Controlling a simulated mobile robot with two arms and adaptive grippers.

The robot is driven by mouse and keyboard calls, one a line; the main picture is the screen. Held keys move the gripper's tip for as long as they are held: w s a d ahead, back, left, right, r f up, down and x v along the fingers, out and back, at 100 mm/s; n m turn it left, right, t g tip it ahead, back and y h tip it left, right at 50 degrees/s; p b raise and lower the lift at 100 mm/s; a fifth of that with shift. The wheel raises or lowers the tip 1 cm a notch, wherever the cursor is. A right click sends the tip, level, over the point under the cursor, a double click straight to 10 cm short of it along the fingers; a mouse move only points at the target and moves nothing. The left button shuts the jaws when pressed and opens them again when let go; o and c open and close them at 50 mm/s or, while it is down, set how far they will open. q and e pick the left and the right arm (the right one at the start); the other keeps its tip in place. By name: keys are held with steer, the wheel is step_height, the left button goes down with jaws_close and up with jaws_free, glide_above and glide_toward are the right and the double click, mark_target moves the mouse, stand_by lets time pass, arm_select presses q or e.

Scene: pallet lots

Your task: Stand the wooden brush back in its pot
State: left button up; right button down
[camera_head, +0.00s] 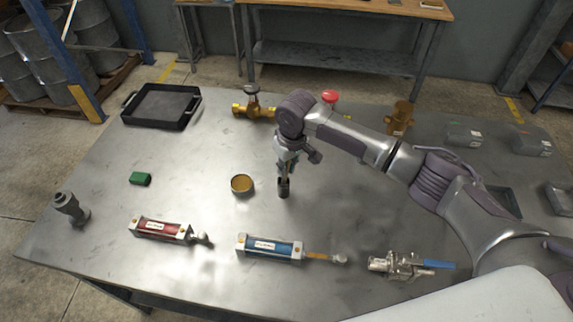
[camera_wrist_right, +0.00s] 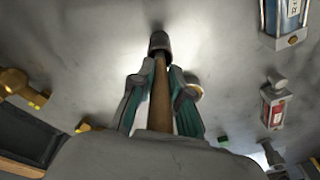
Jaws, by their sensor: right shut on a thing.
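The wooden brush has a brown handle (camera_wrist_right: 160,98) and a dark cylindrical lower end (camera_head: 283,187), which also shows at the top of the wrist view (camera_wrist_right: 159,42). My right gripper (camera_head: 287,162) is shut on the handle, its two fingers on either side of it. The brush is close to upright, dark end down; I cannot tell if it touches the table. A round brass-coloured pot (camera_head: 242,185) stands on the table just left of the brush. In the wrist view the pot (camera_wrist_right: 194,88) is partly hidden by a finger. My left gripper is not in view.
A red cylinder (camera_head: 160,229), a blue cylinder (camera_head: 269,247) and a valve with a blue handle (camera_head: 405,265) lie along the front. A green block (camera_head: 140,179) and a grey fitting (camera_head: 70,208) are left. A black tray (camera_head: 161,104) and brass valve (camera_head: 254,108) are behind.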

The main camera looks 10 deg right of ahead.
steer(key=shift+f, duration=0.95)
steer(key=c, duration=0.6)
jaws_free()
steer(key=shift+o, duration=0.2)
steer(key=shift+r, duration=0.15)
step_height(320, 180, up, 5)
steer(key=p, duration=0.5)
steer(key=shift+r+p, duration=0.15)
steer(key=shift+p, duration=0.15)
steer(key=shift+r+p, duration=1.2)
steer(key=shift+r, duration=1.5)
